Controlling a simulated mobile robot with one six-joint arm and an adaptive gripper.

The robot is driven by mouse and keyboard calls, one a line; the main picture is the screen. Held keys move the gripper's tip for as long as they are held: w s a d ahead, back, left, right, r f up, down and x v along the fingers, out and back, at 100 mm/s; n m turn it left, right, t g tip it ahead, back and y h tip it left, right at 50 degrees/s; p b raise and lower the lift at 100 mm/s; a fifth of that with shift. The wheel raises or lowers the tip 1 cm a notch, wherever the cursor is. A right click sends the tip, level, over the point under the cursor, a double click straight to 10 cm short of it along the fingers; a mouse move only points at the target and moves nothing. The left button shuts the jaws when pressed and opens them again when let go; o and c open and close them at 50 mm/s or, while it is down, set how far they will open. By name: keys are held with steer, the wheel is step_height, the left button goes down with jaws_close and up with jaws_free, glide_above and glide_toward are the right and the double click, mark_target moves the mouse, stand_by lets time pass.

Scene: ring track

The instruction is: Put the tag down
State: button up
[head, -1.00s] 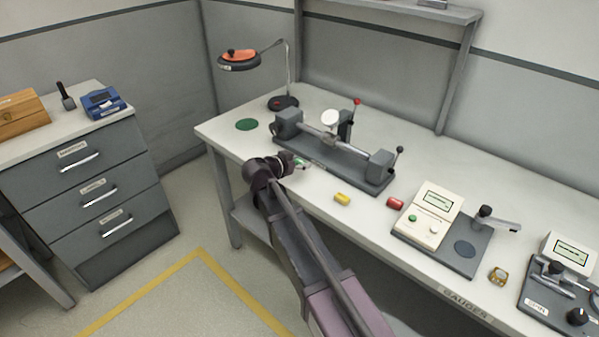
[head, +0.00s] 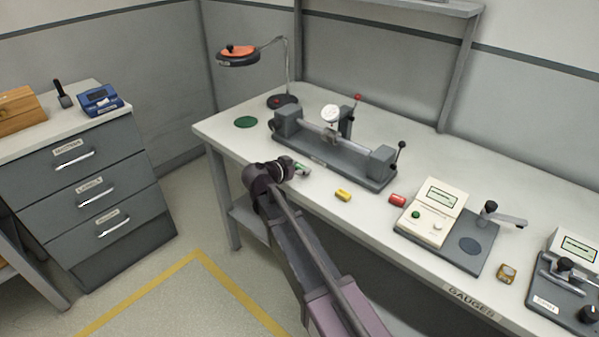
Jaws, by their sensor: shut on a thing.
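My gripper (head: 297,169) is over the front edge zone of the gauge bench, in front of the long grey bench instrument. It is shut on a small green tag (head: 301,168), of which only a little shows at the fingertips. I cannot tell whether the tag touches the bench top. A yellow tag (head: 343,195) and a red tag (head: 397,200) lie on the bench to the right of my gripper, apart from each other.
The grey instrument (head: 345,165) with a dial stands behind my gripper. A green disc (head: 245,122) and a lamp (head: 283,101) are at the back left. A white display gauge (head: 432,213) stands to the right. Bare bench top (head: 325,185) lies left of the yellow tag.

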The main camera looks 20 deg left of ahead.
steer(key=shift+f, duration=0.25)
steer(key=o, duration=0.9)
steer(key=shift+r, duration=0.1)
steer(key=shift+o, duration=0.2)
steer(key=shift+r, duration=0.2)
steer(key=shift+s+a+r, duration=0.1)
steer(key=shift+s, duration=0.2)
steer(key=p+v, duration=0.4)
steer(key=v, duration=0.7)
steer(key=shift+s+p, duration=0.15)
steer(key=shift+p, duration=0.15)
